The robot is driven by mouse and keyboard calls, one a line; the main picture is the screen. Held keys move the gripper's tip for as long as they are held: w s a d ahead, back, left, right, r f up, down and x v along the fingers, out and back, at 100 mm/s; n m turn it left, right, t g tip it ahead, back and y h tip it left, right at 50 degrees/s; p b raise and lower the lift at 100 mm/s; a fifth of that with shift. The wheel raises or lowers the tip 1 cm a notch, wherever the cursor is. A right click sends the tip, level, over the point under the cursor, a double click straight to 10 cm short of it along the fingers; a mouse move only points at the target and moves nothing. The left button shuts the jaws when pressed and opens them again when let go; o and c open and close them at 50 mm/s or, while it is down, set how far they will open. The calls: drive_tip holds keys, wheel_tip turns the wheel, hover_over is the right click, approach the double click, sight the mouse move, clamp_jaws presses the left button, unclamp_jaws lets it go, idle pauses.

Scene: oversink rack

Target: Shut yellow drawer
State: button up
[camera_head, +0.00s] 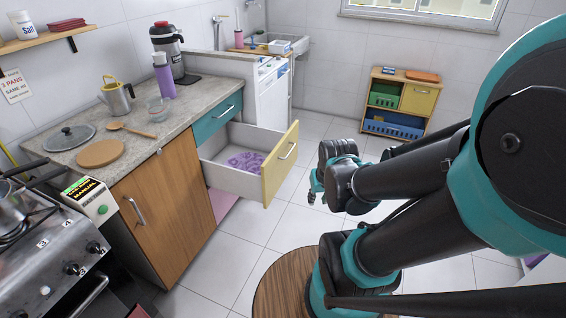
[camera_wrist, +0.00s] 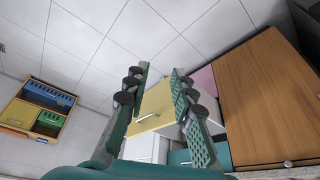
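The yellow drawer (camera_head: 281,163) is pulled well out of the counter unit, and a purple patterned item (camera_head: 246,161) lies inside it. Its yellow front has a silver bar handle (camera_head: 288,150). My gripper (camera_head: 316,187) is to the right of the drawer front in the head view, apart from it, with its fingers partly hidden. In the wrist view my gripper (camera_wrist: 162,70) is open and empty, its two green fingers spread apart. The yellow drawer front (camera_wrist: 155,104) and its handle show beyond and between the fingers. The wrist picture appears upside down.
A teal drawer (camera_head: 217,117) above and a wooden cabinet door (camera_head: 170,205) beside the yellow drawer are shut. A stove (camera_head: 50,265) stands at the left. A low shelf (camera_head: 399,103) stands by the back wall. Tiled floor (camera_head: 245,240) is clear before the drawer.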

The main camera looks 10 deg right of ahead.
drive_tip(key=shift+w, duration=0.15)
drive_tip(key=shift+c, duration=1.1)
drive_tip(key=w+m, duration=0.2)
drive_tip(key=w+a+r+m+y, duration=0.1)
drive_tip(key=w, duration=0.2)
drive_tip(key=w+m, duration=0.2)
drive_tip(key=shift+w+a+r+m+y, duration=0.15)
drive_tip(key=shift+w+r+m+y, duration=0.15)
drive_tip(key=shift+y, duration=0.1)
clamp_jaws()
drive_tip(key=m+y, duration=0.6)
drive_tip(key=m, duration=1.2)
approach(273, 158)
drive_tip(key=shift+t, duration=0.3)
drive_tip(key=shift+s+x, duration=0.2)
drive_tip(key=shift+x, duration=2.75)
